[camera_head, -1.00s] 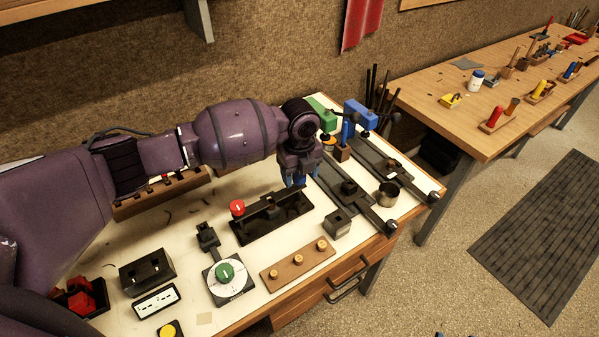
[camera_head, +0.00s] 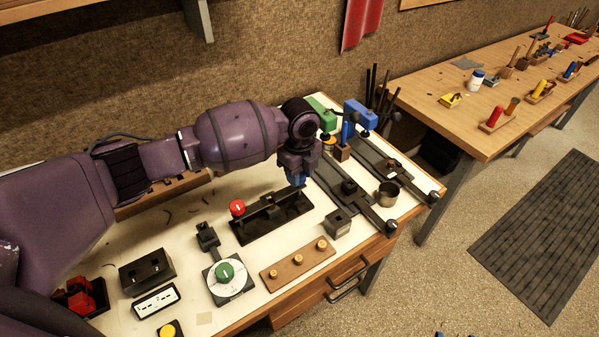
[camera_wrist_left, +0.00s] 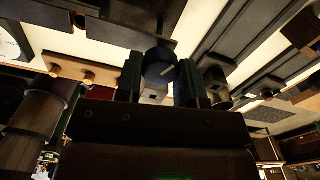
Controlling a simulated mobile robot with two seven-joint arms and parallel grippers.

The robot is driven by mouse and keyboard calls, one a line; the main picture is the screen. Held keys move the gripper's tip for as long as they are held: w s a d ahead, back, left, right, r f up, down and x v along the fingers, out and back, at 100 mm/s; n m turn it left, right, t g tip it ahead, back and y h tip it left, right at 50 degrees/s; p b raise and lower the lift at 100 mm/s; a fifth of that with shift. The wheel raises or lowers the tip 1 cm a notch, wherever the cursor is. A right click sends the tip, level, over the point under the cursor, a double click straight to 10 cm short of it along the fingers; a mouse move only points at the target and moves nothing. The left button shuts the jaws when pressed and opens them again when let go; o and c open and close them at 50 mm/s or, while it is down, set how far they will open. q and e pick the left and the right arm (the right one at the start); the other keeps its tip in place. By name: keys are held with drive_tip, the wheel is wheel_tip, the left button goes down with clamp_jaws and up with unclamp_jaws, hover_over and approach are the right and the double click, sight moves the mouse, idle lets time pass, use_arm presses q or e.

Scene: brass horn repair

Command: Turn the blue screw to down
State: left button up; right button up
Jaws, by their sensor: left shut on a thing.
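The black fixture (camera_head: 272,222) lies on the bench, with a red screw (camera_head: 237,208) at its left end. My left gripper (camera_head: 298,180) points down over the fixture's far right end. In the left wrist view its two fingers stand on either side of a dark blue knob, the blue screw (camera_wrist_left: 159,62), and are shut on it. A short pale mark on the knob's face runs at a slant. In the head view the gripper hides the screw. My right gripper is not in view.
A green dial (camera_head: 225,272) and a wooden strip with brass knobs (camera_head: 298,262) lie in front of the fixture. Black rails (camera_head: 375,180), a metal cup (camera_head: 388,194) and blue and green clamps (camera_head: 360,114) stand to the right and behind.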

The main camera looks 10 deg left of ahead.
use_arm(q)
drive_tip(key=n, duration=0.5)
drive_tip(key=shift+n, duration=0.3)
drive_tip(key=n, duration=1)
drive_tip(key=shift+w+n, duration=0.1)
drive_tip(key=shift+n, duration=0.3)
drive_tip(key=n, duration=0.4)
drive_tip(key=shift+n, duration=0.3)
drive_tip(key=n, duration=1.4)
drive_tip(key=shift+n, duration=0.3)
drive_tip(key=n, duration=0.4)
drive_tip(key=shift+n, duration=0.4)
drive_tip(key=shift+a+n, duration=0.1)
drive_tip(key=shift+n, duration=0.2)
